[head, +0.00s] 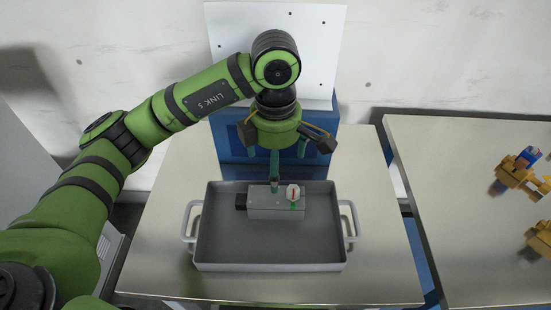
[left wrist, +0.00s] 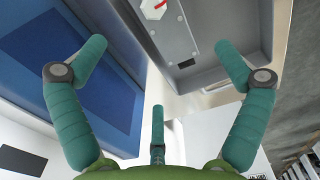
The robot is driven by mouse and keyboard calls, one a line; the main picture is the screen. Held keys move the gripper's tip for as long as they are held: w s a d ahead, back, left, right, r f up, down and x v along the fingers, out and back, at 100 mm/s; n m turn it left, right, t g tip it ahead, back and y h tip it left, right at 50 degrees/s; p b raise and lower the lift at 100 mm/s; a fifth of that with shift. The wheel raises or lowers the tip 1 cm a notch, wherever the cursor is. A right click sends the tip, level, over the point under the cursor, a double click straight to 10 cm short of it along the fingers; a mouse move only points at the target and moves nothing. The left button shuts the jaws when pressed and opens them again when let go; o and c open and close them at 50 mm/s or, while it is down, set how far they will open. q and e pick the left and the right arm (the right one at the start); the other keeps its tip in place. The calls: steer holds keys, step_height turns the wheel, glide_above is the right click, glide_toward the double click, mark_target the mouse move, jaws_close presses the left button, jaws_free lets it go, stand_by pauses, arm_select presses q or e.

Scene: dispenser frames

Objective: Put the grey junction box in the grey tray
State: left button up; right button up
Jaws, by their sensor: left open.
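The grey junction box (head: 268,211) lies inside the grey tray (head: 210,245), against its back part. It has a white knob with a red mark on top and a black piece at its left end. In the left wrist view the box (left wrist: 175,38) shows at the top, partly cut off, beside the tray wall (left wrist: 228,62). My left gripper (head: 276,165) is above the tray's back edge, just behind the box. Its fingers (left wrist: 160,60) are spread and nothing is between them. One finger partly overlaps the box's back edge in the head view. My right gripper is out of sight.
The tray stands on a pale table (head: 160,255), with handles at both sides. A blue stand with a white panel (head: 325,40) rises behind it. A second table (head: 440,200) at the right holds orange pieces, one with a blue item (head: 528,157). The front of the tray is empty.

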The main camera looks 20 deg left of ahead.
arm_select(q)
steer(key=shift+r, duration=0.95)
